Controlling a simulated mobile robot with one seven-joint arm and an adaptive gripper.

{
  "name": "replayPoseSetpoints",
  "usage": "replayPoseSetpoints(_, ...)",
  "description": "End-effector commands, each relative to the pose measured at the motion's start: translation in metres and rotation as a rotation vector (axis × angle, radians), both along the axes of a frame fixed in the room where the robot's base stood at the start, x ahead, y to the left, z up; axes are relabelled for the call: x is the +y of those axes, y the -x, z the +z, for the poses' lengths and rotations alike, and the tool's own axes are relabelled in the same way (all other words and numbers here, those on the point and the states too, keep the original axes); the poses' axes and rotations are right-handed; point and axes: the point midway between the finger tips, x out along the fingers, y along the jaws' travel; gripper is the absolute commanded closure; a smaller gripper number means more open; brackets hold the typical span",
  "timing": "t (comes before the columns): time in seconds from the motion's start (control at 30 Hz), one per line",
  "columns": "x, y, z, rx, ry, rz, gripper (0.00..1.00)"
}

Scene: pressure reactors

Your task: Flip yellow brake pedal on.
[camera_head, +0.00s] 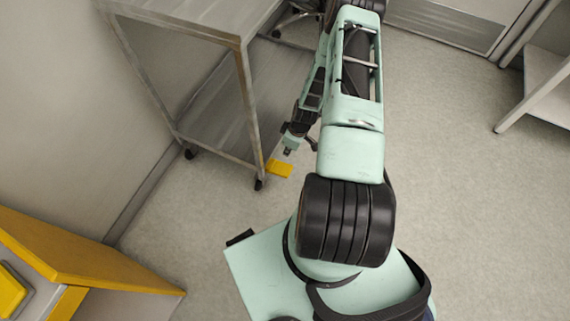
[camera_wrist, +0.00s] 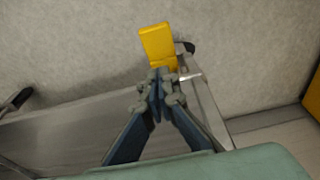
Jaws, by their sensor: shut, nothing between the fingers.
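The yellow brake pedal (camera_head: 279,168) sticks out at the foot of the metal cart's front corner, just above the floor, beside a caster. In the wrist view the yellow pedal (camera_wrist: 157,44) shows beyond my fingertips, near the cart's corner. My gripper (camera_head: 288,151) is shut and empty, just above the pedal in the head view. In the wrist view my gripper (camera_wrist: 160,76) has its fingertips together at the near end of the pedal and covers part of it. I cannot tell whether the fingertips touch the pedal.
The metal cart (camera_head: 241,75) stands against the wall, with its lower shelf (camera_head: 215,124) behind the pedal. A yellow cabinet (camera_head: 75,253) is at the lower left. The floor (camera_head: 195,215) between the cart and cabinet is clear. White shelving (camera_head: 540,88) stands at the right.

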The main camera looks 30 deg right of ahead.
Motion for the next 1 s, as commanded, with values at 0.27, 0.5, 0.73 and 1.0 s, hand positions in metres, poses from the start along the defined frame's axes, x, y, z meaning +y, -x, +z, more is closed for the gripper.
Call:
replayPoseSetpoints(0.27, 0.005, -0.005, -0.036, 0.002, -0.001, 0.001, 1.00)
replayPoseSetpoints(0.5, 0.012, -0.013, -0.089, 0.001, -0.001, 0.000, 1.00)
replayPoseSetpoints(0.73, 0.009, -0.011, -0.124, 0.000, 0.000, -0.003, 1.00)
replayPoseSetpoints(1.0, 0.007, -0.009, -0.137, -0.001, 0.001, 0.001, 1.00)
